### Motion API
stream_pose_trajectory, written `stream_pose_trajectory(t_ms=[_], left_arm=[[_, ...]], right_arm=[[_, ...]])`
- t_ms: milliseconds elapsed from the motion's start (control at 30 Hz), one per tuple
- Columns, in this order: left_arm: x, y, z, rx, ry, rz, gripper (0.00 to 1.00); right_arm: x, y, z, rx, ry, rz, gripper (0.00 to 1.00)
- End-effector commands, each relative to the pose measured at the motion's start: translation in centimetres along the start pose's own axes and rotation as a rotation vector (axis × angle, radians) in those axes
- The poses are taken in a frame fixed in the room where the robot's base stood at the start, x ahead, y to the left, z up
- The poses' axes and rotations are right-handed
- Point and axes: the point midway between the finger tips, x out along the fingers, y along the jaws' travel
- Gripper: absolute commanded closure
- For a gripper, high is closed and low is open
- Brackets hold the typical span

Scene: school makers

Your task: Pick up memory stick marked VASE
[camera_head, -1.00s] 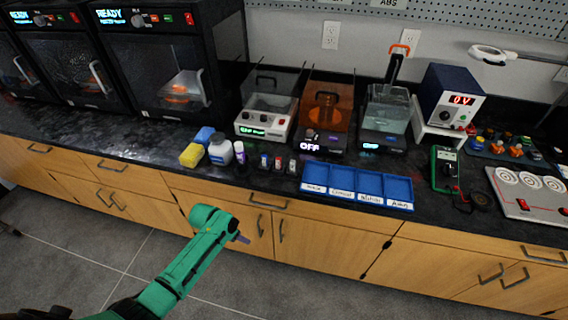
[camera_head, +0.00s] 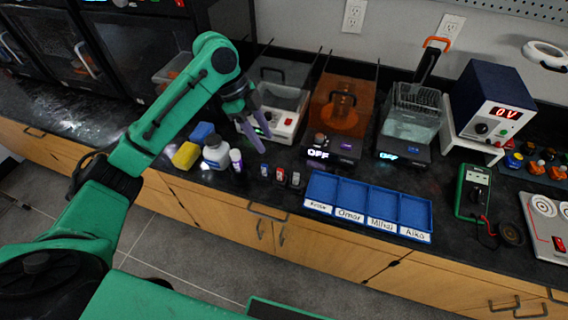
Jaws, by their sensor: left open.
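Several small memory sticks stand in a row on the black counter, left of the blue tray: a blue one (camera_head: 265,171), a red and grey one (camera_head: 280,175) and a grey one (camera_head: 295,179). Their markings are too small to read, so I cannot tell which says VASE. My left gripper (camera_head: 254,132) is open and empty, its purple fingers pointing down above the counter, behind and a little left of the sticks. My right gripper is not in view.
A blue tray (camera_head: 369,188) with name-labelled compartments lies right of the sticks. A white bottle (camera_head: 215,154), a purple-capped tube (camera_head: 236,160) and a yellow sponge (camera_head: 186,155) stand left of them. Machines line the back, including an orange-covered box (camera_head: 335,118). A green multimeter (camera_head: 473,190) lies farther right.

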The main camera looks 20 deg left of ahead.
Motion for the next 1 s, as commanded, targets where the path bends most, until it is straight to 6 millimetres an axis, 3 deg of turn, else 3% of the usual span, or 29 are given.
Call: stream_pose_trajectory(t_ms=[233, 600, 867, 1000], left_arm=[[6.3, 0.1, -0.1, -0.004, 0.002, 0.005, 0.53], [12.3, -0.2, 0.3, -0.005, 0.003, 0.003, 0.53], [13.2, -0.3, 0.4, -0.003, 0.001, -0.001, 0.53], [13.2, -0.3, 0.4, -0.004, 0.001, -0.001, 1.00]], right_arm=[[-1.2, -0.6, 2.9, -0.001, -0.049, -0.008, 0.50], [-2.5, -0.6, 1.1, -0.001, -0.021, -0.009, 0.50], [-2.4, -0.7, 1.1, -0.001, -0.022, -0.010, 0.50], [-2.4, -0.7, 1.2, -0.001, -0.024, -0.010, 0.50]])
